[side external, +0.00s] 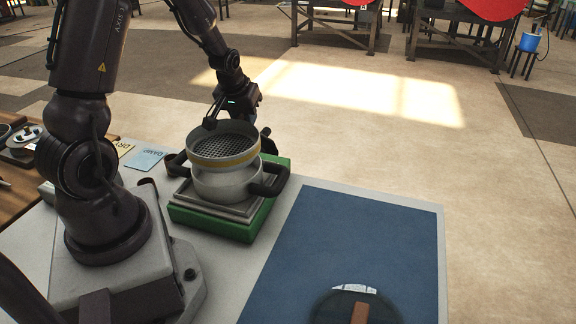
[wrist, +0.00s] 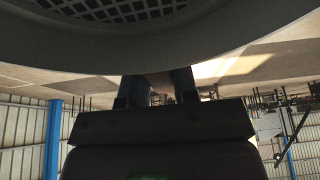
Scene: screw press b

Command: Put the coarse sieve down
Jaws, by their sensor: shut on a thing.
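The coarse sieve (side external: 224,147) is a round metal ring with a dark mesh floor and a yellow band. It sits at the mouth of a metal pot (side external: 226,184) with dark side handles; whether it rests on the pot or hangs just above it I cannot tell. My gripper (side external: 240,122) is at the sieve's far side, shut on it, its grip partly hidden by the sieve. In the wrist view the sieve's underside and mesh (wrist: 115,9) fill the top, and my gripper's fingers (wrist: 158,84) reach toward its rim, with a brownish piece between them.
The pot stands on a green-based plate (side external: 214,222) on the pale table. A blue mat (side external: 340,240) with a round dark lid-like object (side external: 330,308) lies to the right. Yellow "DRY" (side external: 125,149) and blue "DAMP" (side external: 146,160) cards lie to the left.

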